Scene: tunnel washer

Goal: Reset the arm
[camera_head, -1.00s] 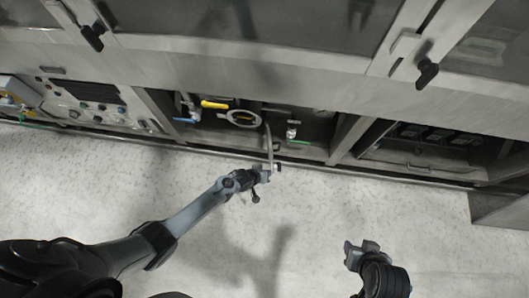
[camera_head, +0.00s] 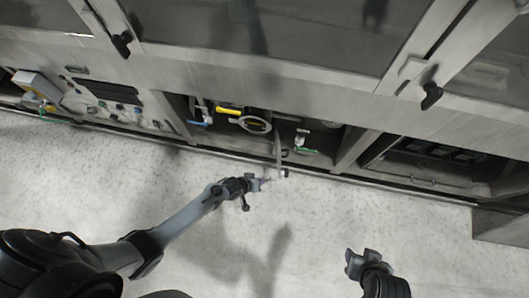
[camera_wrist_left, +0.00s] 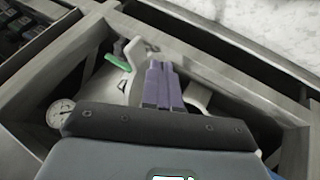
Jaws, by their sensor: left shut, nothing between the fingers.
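My left gripper (camera_head: 263,184) is in the middle of the head view, just in front of the open lower bay of the washer. Its purple fingers (camera_wrist_left: 162,82) are together with nothing between them in the left wrist view. They point toward the bay, with a white curved part behind them. A grey lever (camera_head: 278,152) hangs at the bay's front close to my left gripper; I cannot tell if they touch. My right gripper (camera_head: 362,260) is at the lower right, over the floor and away from the machine; its finger gap is too small to judge.
The bay holds a yellow handle (camera_head: 229,109), a round ring fitting (camera_head: 255,124) and a green handle (camera_head: 306,151). A pressure gauge (camera_wrist_left: 61,113) shows in the wrist view. A control panel (camera_head: 112,104) is at the left. The pale floor (camera_head: 190,235) is clear.

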